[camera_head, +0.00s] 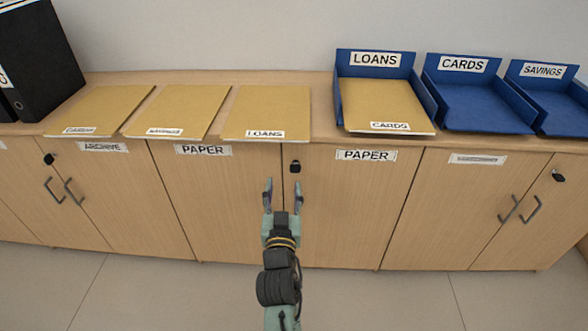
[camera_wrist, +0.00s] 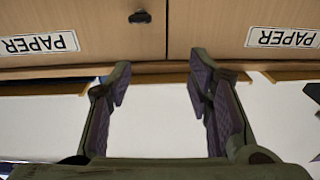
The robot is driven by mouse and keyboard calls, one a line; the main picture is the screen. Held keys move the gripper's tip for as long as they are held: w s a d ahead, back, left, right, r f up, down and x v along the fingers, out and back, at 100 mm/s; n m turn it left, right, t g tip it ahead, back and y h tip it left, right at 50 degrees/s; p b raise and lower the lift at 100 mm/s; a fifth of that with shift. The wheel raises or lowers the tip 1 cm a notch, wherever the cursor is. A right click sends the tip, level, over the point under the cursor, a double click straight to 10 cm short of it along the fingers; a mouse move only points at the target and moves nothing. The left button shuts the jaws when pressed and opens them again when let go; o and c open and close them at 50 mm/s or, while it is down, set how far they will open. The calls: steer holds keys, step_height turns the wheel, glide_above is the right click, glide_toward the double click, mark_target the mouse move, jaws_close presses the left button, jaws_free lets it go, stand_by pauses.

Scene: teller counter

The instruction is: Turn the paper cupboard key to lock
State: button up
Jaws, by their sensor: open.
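The paper cupboard has two wooden doors, each with a PAPER label, on the left (camera_head: 203,150) and on the right (camera_head: 366,155). Its small black key and lock (camera_head: 295,166) sit near the top left corner of the right door. The key also shows in the wrist view (camera_wrist: 140,17), where the labels appear upside down. My gripper (camera_head: 282,190) is in front of the doors, open and empty. Its fingers are apart in the wrist view (camera_wrist: 160,78), with the key beyond the tips, nearer the left finger. I cannot tell which way the key is turned.
On the counter (camera_head: 318,130) lie tan folders, including LOANS (camera_head: 267,112), and blue trays such as CARDS (camera_head: 465,95). Black binders (camera_head: 40,60) stand at the left. Other cupboards have locks at the left (camera_head: 48,159) and right (camera_head: 558,176). The floor (camera_head: 130,300) is clear.

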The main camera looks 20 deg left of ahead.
mark_target(295, 172)
steer(key=shift+h, duration=0.5)
steer(key=w+f, duration=0.1)
steer(key=w, duration=0.2)
steer(key=w+p, duration=0.1)
steer(key=w, duration=0.3)
steer(key=w+f+p, duration=0.1)
steer(key=w, duration=0.2)
steer(key=shift+w+a+f, duration=0.3)
steer(key=shift+a+f, duration=0.05)
jaws_close()
